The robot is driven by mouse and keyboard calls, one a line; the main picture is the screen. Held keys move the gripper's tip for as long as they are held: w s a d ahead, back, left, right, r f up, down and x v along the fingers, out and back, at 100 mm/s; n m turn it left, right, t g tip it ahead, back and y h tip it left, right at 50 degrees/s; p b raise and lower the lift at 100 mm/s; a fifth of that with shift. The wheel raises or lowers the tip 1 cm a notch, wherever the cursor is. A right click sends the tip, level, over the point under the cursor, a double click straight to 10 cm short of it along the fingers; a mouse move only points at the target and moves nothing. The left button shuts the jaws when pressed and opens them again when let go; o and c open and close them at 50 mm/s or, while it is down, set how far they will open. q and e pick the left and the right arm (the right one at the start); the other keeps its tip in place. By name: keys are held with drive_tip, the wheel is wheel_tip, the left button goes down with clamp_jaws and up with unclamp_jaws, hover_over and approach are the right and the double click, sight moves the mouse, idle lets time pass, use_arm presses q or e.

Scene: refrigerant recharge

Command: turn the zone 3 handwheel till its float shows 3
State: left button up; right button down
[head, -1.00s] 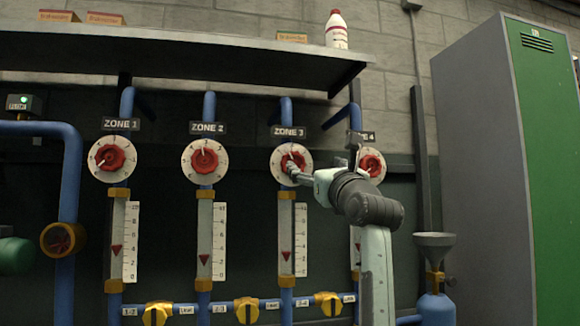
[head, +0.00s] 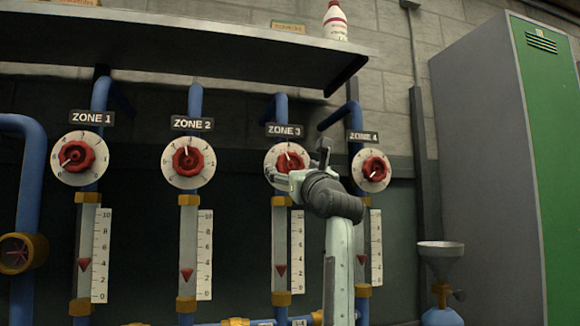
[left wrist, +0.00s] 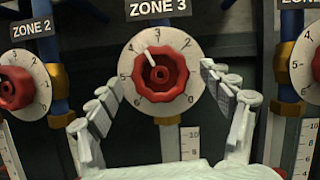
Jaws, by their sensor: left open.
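The zone 3 handwheel (head: 291,160) is a red knob on a white dial. In the left wrist view the handwheel (left wrist: 160,77) faces me, and a white mark points up and left between 3 and 4. My left gripper (head: 296,163) is in front of it. In the left wrist view my left gripper (left wrist: 165,102) is open, one finger on each side of the dial and none closed on the wheel. The red zone 3 float (head: 280,269) stands a little below the middle between 2 and 4 on its scale (head: 297,250). My right gripper is not in view.
Zone 1 (head: 75,157), zone 2 (head: 188,160) and zone 4 (head: 374,169) handwheels stand beside it on blue pipes. A shelf (head: 180,40) runs above. A funnel (head: 440,250) and a green-doored cabinet (head: 545,170) are at the right.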

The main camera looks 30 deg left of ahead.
use_arm(q)
drive_tip(key=shift+x, duration=1.2)
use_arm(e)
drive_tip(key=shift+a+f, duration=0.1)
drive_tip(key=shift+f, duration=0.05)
use_arm(q)
drive_tip(key=c, duration=1.2)
drive_tip(key=shift+o, duration=0.2)
drive_tip(key=shift+r+m+p, duration=0.1)
drive_tip(key=shift+m+p, duration=0.6)
drive_tip(key=shift+p, duration=0.15)
drive_tip(key=shift+m+t+h+p, duration=0.3)
drive_tip(key=shift+m+t+p, duration=0.1)
drive_tip(key=shift+m+p, duration=0.25)
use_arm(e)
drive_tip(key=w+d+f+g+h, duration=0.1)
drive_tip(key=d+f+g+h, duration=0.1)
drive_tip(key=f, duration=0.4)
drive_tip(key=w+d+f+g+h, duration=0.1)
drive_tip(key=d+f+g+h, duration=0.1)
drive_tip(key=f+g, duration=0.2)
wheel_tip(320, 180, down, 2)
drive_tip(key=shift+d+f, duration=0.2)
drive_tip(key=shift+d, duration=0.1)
use_arm(q)
drive_tip(key=o, duration=1.2)
drive_tip(key=shift+c, duration=0.2)
